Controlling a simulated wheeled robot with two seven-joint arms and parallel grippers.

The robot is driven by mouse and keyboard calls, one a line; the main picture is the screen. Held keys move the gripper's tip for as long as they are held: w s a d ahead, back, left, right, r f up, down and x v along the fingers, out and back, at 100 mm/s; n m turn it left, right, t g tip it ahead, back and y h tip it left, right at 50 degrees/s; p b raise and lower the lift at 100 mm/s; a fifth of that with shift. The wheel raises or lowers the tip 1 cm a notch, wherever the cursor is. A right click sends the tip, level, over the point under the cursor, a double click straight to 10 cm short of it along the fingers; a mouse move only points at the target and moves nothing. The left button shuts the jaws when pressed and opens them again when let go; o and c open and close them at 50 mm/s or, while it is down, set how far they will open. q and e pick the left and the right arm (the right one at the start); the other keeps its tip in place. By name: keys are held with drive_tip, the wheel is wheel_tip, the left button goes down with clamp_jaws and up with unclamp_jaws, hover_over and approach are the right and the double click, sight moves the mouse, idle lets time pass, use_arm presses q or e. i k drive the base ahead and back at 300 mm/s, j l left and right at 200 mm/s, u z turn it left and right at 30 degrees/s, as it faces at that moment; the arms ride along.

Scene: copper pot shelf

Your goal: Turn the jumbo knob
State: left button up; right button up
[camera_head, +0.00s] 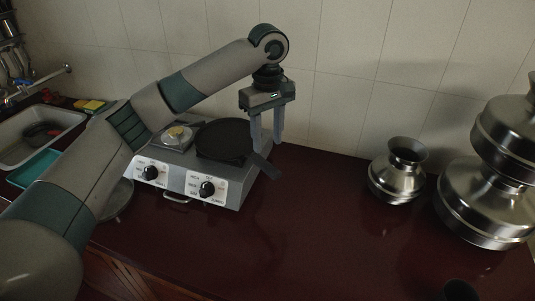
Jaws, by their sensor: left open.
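A two-burner metal stove (233,196) stands on the dark red counter. Its front panel has two black knobs, a left knob (150,173) and a right knob (207,188). The small printing around them is too fine to tell which is the jumbo knob. A black frying pan (222,139) sits on the right burner, its handle pointing to the lower right. My left gripper (266,140) is open and empty, pointing down beside the pan, above the stove's right rear side and well behind both knobs. My right gripper is not in view.
The left burner (178,135) has a small yellowish thing on it. A sink (40,138) lies at the far left. A metal pot (398,172) and stacked metal pots (485,205) stand at the right. The counter (290,235) in front of the stove is clear.

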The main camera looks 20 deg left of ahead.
sight(208, 186)
drive_tip(key=u, duration=1.2)
